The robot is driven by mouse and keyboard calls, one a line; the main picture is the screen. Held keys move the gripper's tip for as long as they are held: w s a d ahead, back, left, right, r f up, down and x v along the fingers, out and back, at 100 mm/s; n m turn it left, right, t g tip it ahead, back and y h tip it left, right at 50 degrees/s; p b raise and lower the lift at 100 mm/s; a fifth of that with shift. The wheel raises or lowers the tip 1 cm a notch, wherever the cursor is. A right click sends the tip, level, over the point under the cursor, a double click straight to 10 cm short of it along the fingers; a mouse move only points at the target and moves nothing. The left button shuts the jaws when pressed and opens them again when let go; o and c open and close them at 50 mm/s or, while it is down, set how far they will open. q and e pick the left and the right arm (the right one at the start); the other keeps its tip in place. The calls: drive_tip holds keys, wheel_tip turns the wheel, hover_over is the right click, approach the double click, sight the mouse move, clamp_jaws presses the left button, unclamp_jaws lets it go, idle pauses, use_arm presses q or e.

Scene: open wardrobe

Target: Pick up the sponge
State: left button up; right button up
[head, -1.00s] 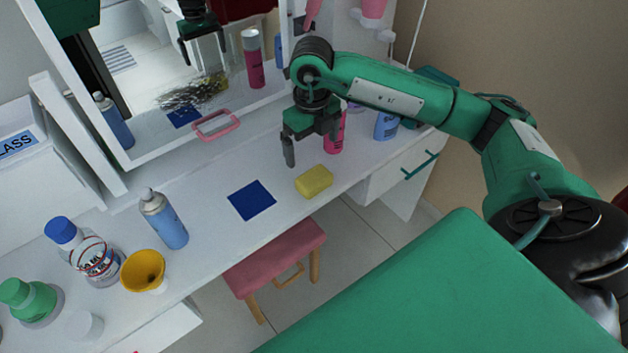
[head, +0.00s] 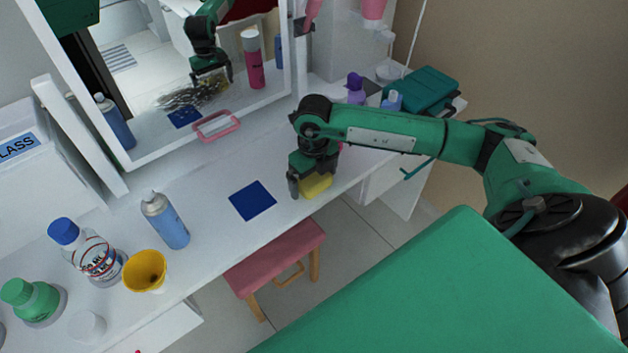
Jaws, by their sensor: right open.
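The yellow sponge (head: 317,187) lies on the white table top, near its front edge, to the right of a dark blue square (head: 252,201). My right gripper (head: 312,190) is lowered over the sponge and open. One finger shows at the sponge's left side; the other finger is mostly hidden behind or beside the sponge. The gripper covers the upper part of the sponge. I cannot tell whether the fingers touch it. My left gripper is not in view.
A blue spray can (head: 165,220), a yellow cup (head: 145,271), a clear bottle (head: 92,255) and a green bottle (head: 32,300) stand at the left. A mirror (head: 150,80) stands behind. A pink stool (head: 277,255) is below the front edge.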

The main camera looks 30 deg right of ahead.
sight(314, 177)
drive_tip(key=c, duration=1)
drive_tip(key=shift+r, duration=0.15)
wheel_tip(314, 177, up, 20)
drive_tip(key=shift+b, duration=0.3)
